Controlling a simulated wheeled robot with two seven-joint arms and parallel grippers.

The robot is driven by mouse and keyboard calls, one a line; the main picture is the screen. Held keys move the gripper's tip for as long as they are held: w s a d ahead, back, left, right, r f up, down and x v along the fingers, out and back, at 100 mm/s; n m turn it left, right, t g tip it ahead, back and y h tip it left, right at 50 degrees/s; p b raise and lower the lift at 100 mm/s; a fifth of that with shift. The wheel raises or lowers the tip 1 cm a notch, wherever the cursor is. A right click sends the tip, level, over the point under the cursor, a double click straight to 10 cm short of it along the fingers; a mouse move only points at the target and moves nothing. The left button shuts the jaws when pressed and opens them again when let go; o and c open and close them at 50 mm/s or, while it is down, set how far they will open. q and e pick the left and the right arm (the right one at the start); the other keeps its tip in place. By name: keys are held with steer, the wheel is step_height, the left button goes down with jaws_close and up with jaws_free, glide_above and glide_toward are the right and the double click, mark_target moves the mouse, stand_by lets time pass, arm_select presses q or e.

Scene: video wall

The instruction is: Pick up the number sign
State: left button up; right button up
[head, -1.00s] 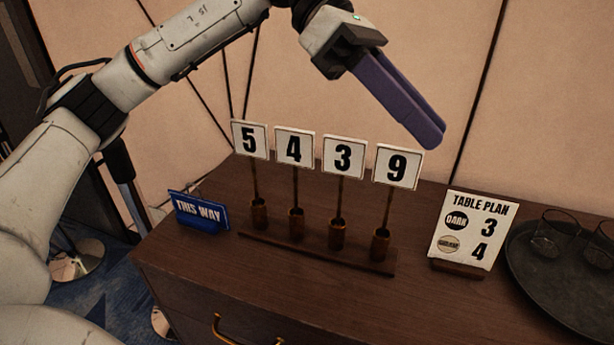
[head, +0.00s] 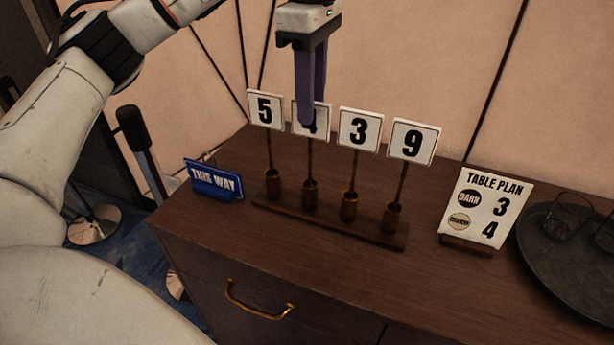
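White number signs on thin stems stand upright in a row in a dark wooden rack (head: 330,226) in the head view. From left to right they are the 5 sign (head: 265,109), the 4 sign (head: 323,125), the 3 sign (head: 359,130) and the 9 sign (head: 412,141). My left gripper (head: 307,117) points down with its purple fingers in front of the 4 sign, covering much of its face. The fingers overlap from this angle, so I cannot tell their gap or whether they touch the sign. My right gripper is not in view.
A table plan card (head: 484,210) reads dark 3 and, beside a pale disc, 4. A dark round tray (head: 575,262) with glasses stands at the right. A blue THIS WAY sign (head: 214,180) is at the left. The front of the cabinet top (head: 300,255) is clear.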

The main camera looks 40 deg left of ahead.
mark_target(310, 135)
arm_select(q)
step_height(310, 135, down, 10)
steer(key=shift+a+r+p, duration=0.1)
steer(key=shift+p, duration=0.25)
steer(key=shift+c, duration=0.4)
jaws_close()
